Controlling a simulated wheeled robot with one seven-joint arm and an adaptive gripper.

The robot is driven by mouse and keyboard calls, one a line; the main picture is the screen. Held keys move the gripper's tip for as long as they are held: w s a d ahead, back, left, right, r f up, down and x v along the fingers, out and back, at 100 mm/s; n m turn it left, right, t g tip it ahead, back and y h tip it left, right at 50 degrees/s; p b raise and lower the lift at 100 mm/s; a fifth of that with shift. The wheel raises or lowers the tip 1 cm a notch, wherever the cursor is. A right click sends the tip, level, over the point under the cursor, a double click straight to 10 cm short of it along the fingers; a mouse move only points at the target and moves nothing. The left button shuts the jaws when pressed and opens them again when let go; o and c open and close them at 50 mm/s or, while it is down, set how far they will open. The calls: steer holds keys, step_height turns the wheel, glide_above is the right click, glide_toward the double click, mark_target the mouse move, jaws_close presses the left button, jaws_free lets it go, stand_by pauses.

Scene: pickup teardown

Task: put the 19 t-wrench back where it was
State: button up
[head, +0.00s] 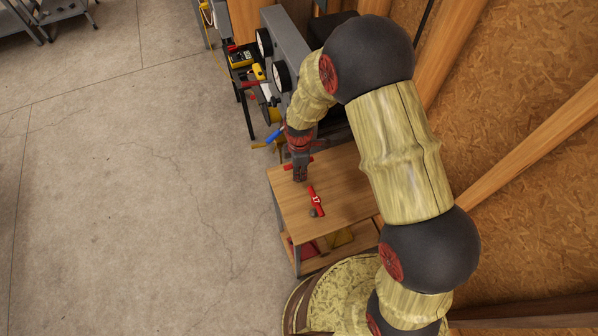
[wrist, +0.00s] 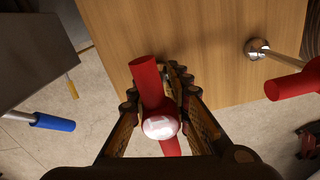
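A red-handled T-wrench (wrist: 146,82) with a white round label lies between the fingers of my gripper (wrist: 160,95) in the wrist view. The fingers appear shut around its middle. I cannot read its label, and its shaft is mostly hidden. In the head view my gripper (head: 300,176) points down over the back left of the wooden table top, with the red handle (head: 289,166) crossing it. A second red T-wrench (head: 316,200), labelled 17, lies on the table in front of it. Its handle (wrist: 292,86) and round metal socket (wrist: 257,48) show at the right of the wrist view.
The wooden table (head: 285,205) has a lower shelf with red and yellow items. Behind it stands a grey machine (head: 292,65) with black tools and a yellow meter (head: 240,59) beside it. A blue-handled tool (wrist: 52,122) sticks out nearby. The floor to the left is clear.

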steer(key=o, duration=0.5)
step_height(320, 180, up, 12)
steer(key=shift+p, duration=1.1)
steer(key=shift+w+d+r, duration=0.1)
steer(key=shift+d+r, duration=0.05)
steer(key=shift+r, duration=0.2)
steer(key=s+d+r+m+t, duration=0.1)
steer(key=s+d+r+m, duration=0.15)
steer(key=r, duration=0.45)
steer(key=s+d+r+m+t, duration=0.1)
steer(key=s+d+r+m, duration=0.2)
steer(key=r, duration=0.4)
steer(key=s+d+r+m+t, duration=0.1)
steer(key=d+r+m, duration=0.25)
steer(key=r, duration=0.25)
steer(key=s+d+r+m+t, duration=0.1)
steer(key=s+r+m, duration=0.2)
steer(key=s, duration=0.1)
steer(key=s+d+r+m+t, duration=0.1)
steer(key=s+d+r+m, duration=0.1)
steer(key=s, duration=0.3)
steer(key=s+d+r+m, duration=0.2)
steer(key=s+r+m, duration=0.2)
steer(key=shift+s+m+t, duration=0.4)
